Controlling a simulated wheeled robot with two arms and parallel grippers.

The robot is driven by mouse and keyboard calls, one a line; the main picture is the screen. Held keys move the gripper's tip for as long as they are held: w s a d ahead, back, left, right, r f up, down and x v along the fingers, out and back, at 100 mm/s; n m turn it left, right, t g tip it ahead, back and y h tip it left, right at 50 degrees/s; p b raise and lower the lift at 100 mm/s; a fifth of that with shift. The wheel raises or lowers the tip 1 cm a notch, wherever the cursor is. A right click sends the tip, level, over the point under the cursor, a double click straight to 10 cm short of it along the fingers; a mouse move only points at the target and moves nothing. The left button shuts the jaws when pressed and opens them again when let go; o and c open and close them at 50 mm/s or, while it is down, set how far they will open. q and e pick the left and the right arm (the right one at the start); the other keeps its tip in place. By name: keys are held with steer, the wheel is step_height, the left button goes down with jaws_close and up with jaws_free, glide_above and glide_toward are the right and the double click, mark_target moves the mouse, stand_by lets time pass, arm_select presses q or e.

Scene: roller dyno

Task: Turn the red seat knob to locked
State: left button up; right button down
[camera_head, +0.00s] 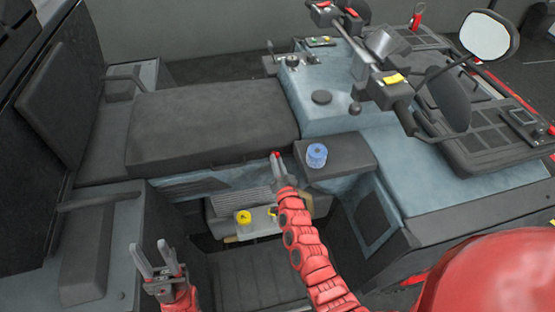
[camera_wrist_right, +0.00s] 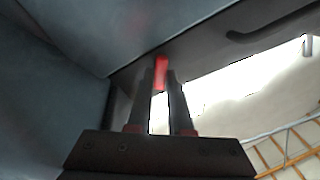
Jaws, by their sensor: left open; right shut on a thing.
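The red seat knob (camera_wrist_right: 161,72) shows in the right wrist view as a small upright red piece below the dark seat edge. My right gripper (camera_wrist_right: 160,88) has its two dark fingers closed on it from both sides. In the head view the right gripper (camera_head: 276,160) is at the front edge of the black seat (camera_head: 205,122), with a bit of red, likely the knob, at its fingertips. Whether the knob is at its locked position cannot be told. My left gripper (camera_head: 157,262) is open and empty at the lower left, away from the seat.
A blue cylinder (camera_head: 316,155) stands on the dark pad right of my right gripper. A yellow knob (camera_head: 243,217) sits on a low panel under the seat. Handlebars with a mirror (camera_head: 489,36) rise at the upper right. The floor well (camera_head: 255,278) between the arms looks open.

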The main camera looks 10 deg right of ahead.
steer(key=shift+a+n, duration=0.1)
steer(key=shift+n, duration=3.5)
steer(key=c, duration=0.8)
jaws_free()
steer(key=s+b, duration=0.5)
steer(key=s, duration=1.2)
steer(key=shift+s, duration=0.25)
